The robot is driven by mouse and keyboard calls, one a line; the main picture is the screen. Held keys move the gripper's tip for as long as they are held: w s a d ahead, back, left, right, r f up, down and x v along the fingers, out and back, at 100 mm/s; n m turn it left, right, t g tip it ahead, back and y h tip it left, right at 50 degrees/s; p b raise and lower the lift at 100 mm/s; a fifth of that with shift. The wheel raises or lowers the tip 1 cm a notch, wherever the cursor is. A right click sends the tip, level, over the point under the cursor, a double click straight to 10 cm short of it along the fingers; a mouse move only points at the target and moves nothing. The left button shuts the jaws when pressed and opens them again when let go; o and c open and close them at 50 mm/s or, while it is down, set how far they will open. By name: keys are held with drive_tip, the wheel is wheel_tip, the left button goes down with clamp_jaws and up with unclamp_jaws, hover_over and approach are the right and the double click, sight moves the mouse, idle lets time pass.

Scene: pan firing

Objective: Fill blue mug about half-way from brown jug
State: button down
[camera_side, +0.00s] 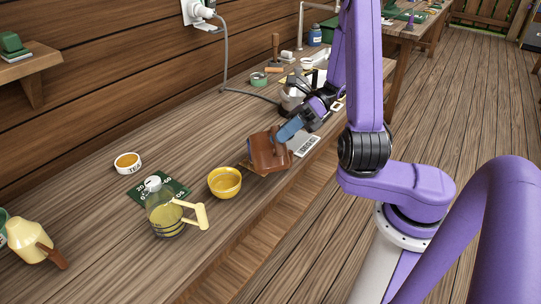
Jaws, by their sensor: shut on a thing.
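The brown jug (268,154) is near the front edge of the bench, right of the yellow bowl. It looks slightly tilted. My gripper (289,130), with blue at its end, reaches in from the upper right and is shut on the jug's right side. The exact grip is too small to make out. I cannot pick out a blue mug for certain. The jug's contents cannot be seen.
A yellow bowl (225,185) stands left of the jug. A clear yellow-handled pitcher (165,213), a green mat (177,187), a white dish (128,162) and a cream jug (27,238) lie farther left. A grey device (304,146) is to the right.

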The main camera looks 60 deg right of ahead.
drive_tip(key=shift+w+d+r+m+g+y, duration=0.1)
drive_tip(key=shift+w+d+r+m+y, duration=0.25)
drive_tip(key=shift+r, duration=0.2)
drive_tip(key=shift+w+d+r+m+g+y, duration=0.1)
drive_tip(key=shift+w+d+r+m, duration=0.15)
drive_tip(key=shift+w+r, duration=0.2)
drive_tip(key=shift+w+d+r+m+g+y, duration=0.1)
drive_tip(key=shift+w+d+r+m+y, duration=0.15)
drive_tip(key=shift+w+r+m, duration=0.25)
idle(6.5)
